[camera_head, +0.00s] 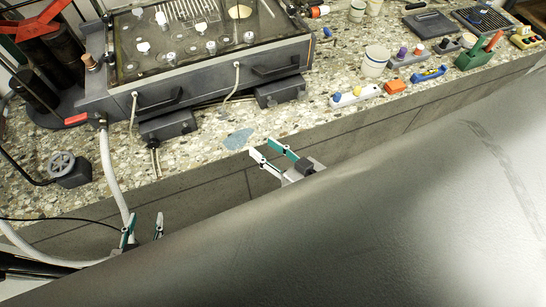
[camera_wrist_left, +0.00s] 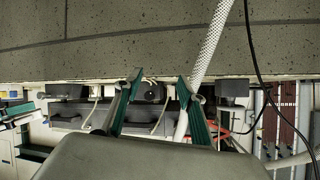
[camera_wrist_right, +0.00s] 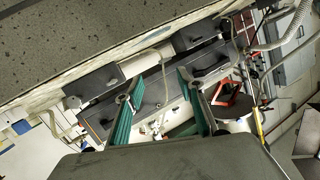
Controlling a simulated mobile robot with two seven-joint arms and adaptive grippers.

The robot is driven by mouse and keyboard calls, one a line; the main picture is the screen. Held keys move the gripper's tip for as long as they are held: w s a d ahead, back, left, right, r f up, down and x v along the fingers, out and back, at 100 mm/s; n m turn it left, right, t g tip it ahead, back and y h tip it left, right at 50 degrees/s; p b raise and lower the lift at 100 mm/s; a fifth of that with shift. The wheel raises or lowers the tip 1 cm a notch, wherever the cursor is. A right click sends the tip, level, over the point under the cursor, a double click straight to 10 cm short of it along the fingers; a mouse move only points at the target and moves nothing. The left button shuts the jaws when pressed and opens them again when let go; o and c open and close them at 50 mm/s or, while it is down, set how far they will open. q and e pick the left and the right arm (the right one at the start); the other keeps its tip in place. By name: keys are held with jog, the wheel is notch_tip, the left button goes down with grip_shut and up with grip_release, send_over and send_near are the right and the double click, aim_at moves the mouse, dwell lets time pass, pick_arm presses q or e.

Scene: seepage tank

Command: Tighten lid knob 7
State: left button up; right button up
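The seepage tank (camera_head: 200,75) stands on the counter at the upper left of the head view, with its dark lid (camera_head: 125,62) on top. Several small pale knobs sit on the lid, such as one at its left (camera_head: 143,47) and one at its front (camera_head: 211,47). I cannot read any numbers, so I cannot tell which is knob 7. My left gripper (camera_head: 145,220) is open and empty, in front of the counter at lower left. My right gripper (camera_head: 261,147) is open and empty, by the counter's front edge. Both are well apart from the lid.
Pale hoses (camera_head: 110,165) hang at the tank's left, near my left gripper. A valve with a grey handwheel (camera_head: 62,165) stands at left. A white mug (camera_head: 375,62), an orange block (camera_head: 394,87) and a green holder (camera_head: 478,52) stand at right. The front middle counter is mostly clear.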

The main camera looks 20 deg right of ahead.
jog(key=shift+s+d+f+n+g+h, duration=0.25)
jog(key=shift+s+f, duration=0.2)
jog(key=shift+f, duration=0.25)
jog(key=shift+s+d+f+n+g+h, duration=0.15)
jog(key=shift+s+d+f+g, duration=0.2)
jog(key=shift+f, duration=0.3)
jog(key=shift+a, duration=0.15)
